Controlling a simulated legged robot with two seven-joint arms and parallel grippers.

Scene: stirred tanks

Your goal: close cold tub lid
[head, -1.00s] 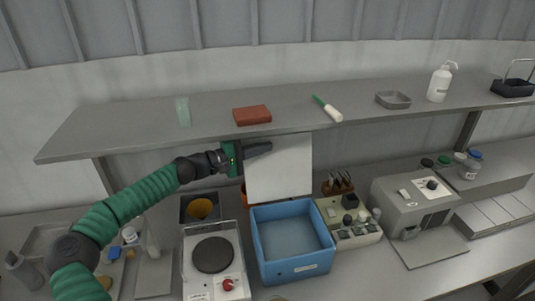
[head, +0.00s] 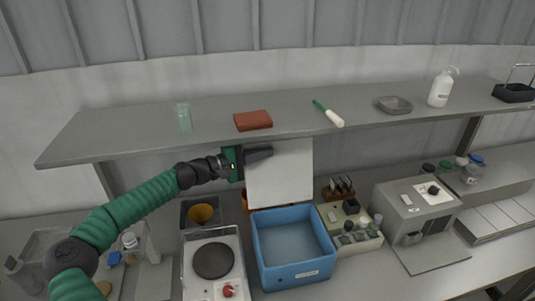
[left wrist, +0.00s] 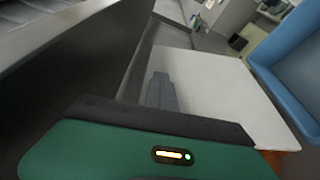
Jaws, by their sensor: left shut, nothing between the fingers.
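The blue tub (head: 295,273) stands on the bench with its top open, and its inside looks empty. Its white lid (head: 280,180) stands upright at the tub's back edge, below the shelf. My left gripper (head: 262,153) is shut and empty at the upper left part of the lid. I cannot tell whether it touches the lid. In the left wrist view the gripper's dark fingers (left wrist: 162,92) lie in front of the white lid (left wrist: 225,88), and the blue tub (left wrist: 300,65) shows at the right. My right gripper is not in view.
The grey shelf (head: 100,141) hangs just above my left gripper and the lid. A hotplate (head: 213,261) stands left of the tub. A pale block with small vessels (head: 361,240) and a grey box-shaped instrument (head: 385,206) stand to its right.

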